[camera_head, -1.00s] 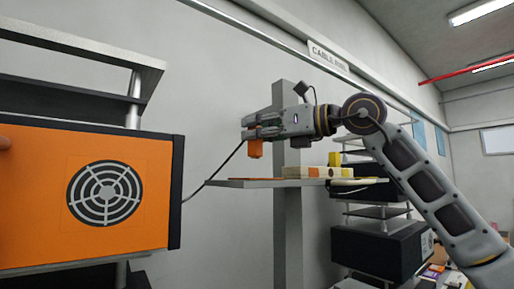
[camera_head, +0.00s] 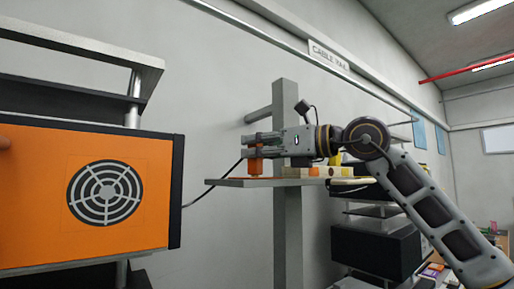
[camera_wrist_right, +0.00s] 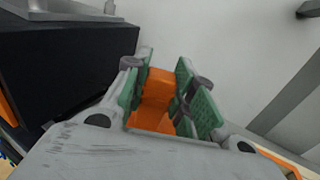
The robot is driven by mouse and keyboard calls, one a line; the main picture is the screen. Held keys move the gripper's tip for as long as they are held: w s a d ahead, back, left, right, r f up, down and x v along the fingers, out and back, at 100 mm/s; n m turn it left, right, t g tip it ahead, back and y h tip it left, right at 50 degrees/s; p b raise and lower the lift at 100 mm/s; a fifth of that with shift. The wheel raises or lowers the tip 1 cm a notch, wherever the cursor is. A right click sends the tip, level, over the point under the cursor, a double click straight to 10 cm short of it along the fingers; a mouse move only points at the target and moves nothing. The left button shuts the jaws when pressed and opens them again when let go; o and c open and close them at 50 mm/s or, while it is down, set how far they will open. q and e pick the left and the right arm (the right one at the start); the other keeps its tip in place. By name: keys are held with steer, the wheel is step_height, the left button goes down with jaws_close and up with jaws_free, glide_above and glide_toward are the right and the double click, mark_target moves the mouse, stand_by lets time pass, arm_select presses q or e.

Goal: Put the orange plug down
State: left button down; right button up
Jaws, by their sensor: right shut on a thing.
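The orange plug (camera_head: 257,167) is upright between the fingers of my right gripper (camera_head: 250,147), which is shut on it. Its lower end is at the level of the grey shelf (camera_head: 226,183), close over or touching it; I cannot tell which. A dark cable runs from the plug down to the left, behind the orange-fronted box. In the right wrist view the plug (camera_wrist_right: 157,96) sits between the green finger pads (camera_wrist_right: 166,80).
A large orange-fronted box (camera_head: 45,200) with a round grille fills the left side. A grey post (camera_head: 287,235) stands by the shelf. Pale blocks (camera_head: 299,172) lie on the shelf right of the plug. A dark box (camera_head: 375,250) stands at the lower right.

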steer(key=o, duration=1)
steer(key=shift+r, duration=0.1)
steer(key=shift+b+v, duration=1.55)
steer(key=shift+v, duration=4.45)
